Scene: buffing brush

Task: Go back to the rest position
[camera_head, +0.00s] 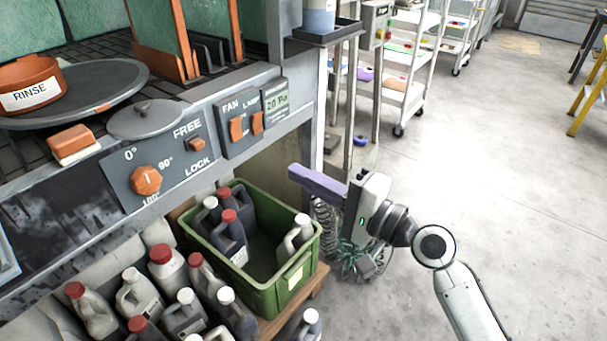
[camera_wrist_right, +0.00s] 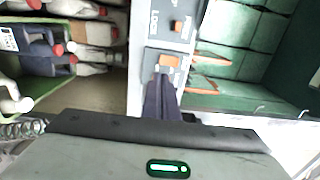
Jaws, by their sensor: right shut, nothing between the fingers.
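My right gripper (camera_head: 292,172) is out in front of the workstation in the head view, to the right of the control panel and above the floor. Its purple-grey fingers are closed together with nothing between them, pointing left toward the bench. In the right wrist view the closed fingers (camera_wrist_right: 161,92) point up the picture toward the panel's orange switch. They look apart from the panel. My right arm reaches in from the lower right. My left gripper does not show in either view.
A green crate (camera_head: 275,298) with several bottles stands below the panel, just left of my right gripper. More bottles stand at the lower left. The panel has an orange knob (camera_head: 146,180). A white shelf cart (camera_head: 405,98) stands behind. The floor (camera_head: 520,180) at right is clear.

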